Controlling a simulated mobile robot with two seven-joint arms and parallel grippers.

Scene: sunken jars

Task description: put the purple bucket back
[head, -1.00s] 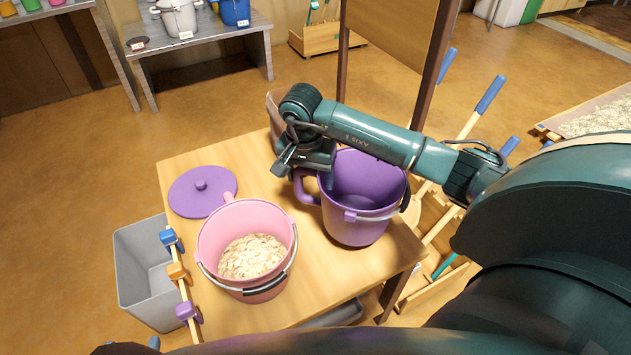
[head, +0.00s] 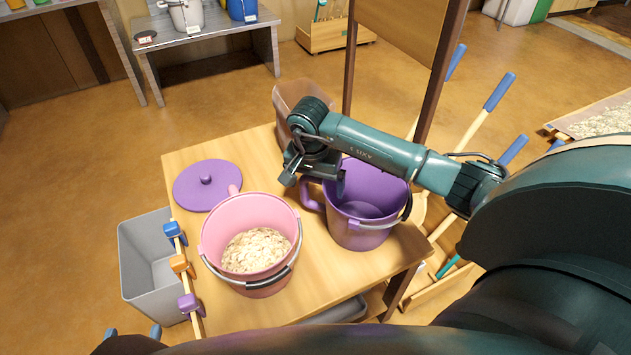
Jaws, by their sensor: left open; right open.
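The purple bucket (head: 365,228) stands upright on the wooden table (head: 265,168), towards its right side. Its visible inside looks empty. It has a side handle on the left and a dark bail hanging at the right. My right gripper (head: 315,181) is open at the bucket's left rim, above the side handle; contact cannot be told. My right arm crosses above the bucket and hides part of its far rim. My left gripper (head: 133,333) shows only as two separated tips at the bottom left, open, away from the bucket.
A pink bucket (head: 222,214) with pale flakes stands left of the purple one. A purple lid (head: 194,191) lies behind it. A brown container (head: 292,92) is at the back. Coloured clips (head: 177,264) line the left edge, beside a grey bin (head: 140,240). Long-handled tools (head: 484,118) stand at right.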

